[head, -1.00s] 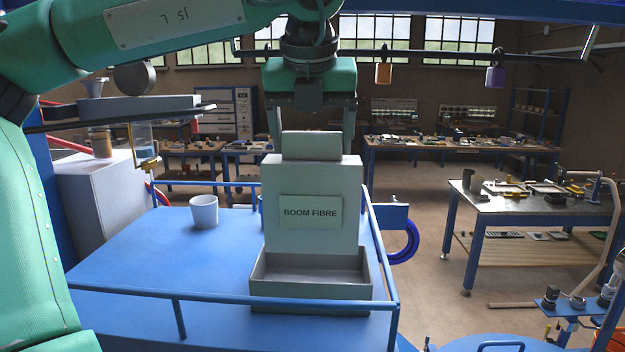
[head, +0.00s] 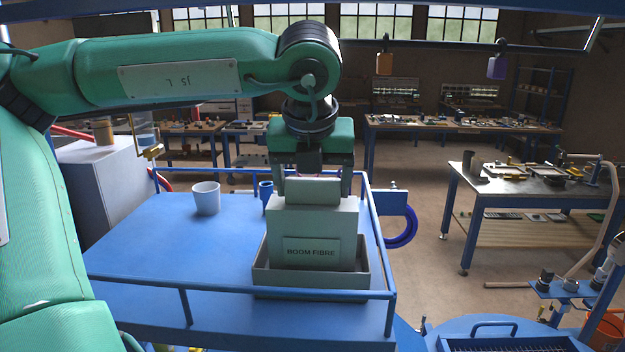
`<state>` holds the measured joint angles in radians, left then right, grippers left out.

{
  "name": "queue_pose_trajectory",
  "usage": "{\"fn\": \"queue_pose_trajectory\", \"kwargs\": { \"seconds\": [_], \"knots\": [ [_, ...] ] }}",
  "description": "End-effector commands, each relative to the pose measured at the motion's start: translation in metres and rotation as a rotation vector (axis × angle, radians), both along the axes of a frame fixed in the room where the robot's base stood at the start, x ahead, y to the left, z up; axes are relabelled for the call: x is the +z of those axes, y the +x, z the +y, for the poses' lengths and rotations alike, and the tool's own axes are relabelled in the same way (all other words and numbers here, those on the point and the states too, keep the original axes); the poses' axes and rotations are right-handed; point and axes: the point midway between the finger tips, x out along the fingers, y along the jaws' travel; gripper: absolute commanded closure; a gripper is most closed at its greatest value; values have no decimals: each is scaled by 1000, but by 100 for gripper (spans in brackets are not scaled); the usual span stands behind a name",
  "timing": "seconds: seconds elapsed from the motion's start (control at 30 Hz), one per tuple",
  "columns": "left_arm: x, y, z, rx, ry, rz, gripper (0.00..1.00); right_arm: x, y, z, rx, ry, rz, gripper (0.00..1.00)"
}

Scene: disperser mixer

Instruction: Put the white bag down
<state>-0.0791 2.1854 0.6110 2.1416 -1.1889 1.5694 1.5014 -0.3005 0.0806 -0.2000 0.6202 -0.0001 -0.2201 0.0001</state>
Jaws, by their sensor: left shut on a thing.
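The white bag (head: 312,223), labelled "BOOM FIBRE", stands upright in a shallow grey tray (head: 310,284) on the blue railed table. Its lower part is hidden behind the tray's front wall, so I cannot tell whether it rests on the tray floor. My left gripper (head: 312,185) points down from above and is shut on the bag's narrow top block. My right gripper is not in view.
A blue rail (head: 240,291) runs along the table's front edge. The table's left part is clear.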

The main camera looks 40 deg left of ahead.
Motion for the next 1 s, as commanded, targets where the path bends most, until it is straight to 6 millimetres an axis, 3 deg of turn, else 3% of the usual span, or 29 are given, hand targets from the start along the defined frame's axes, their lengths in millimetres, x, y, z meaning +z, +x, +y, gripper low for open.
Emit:
{"fn": "queue_pose_trajectory", "kwargs": {
  "seconds": [0.13,0.17,0.23,0.6,0.67,1.0],
  "knots": [
    [-3,0,0,1,0,-2,86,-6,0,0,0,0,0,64],
    [-3,0,0,0,0,0,15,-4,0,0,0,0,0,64],
    [-3,0,0,0,-1,1,2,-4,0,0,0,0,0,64],
    [3,0,0,0,-1,1,0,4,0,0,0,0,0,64],
    [7,-2,-2,2,3,-3,0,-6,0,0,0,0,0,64],
    [75,-24,-21,3,2,-5,0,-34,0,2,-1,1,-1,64]
  ]
}}
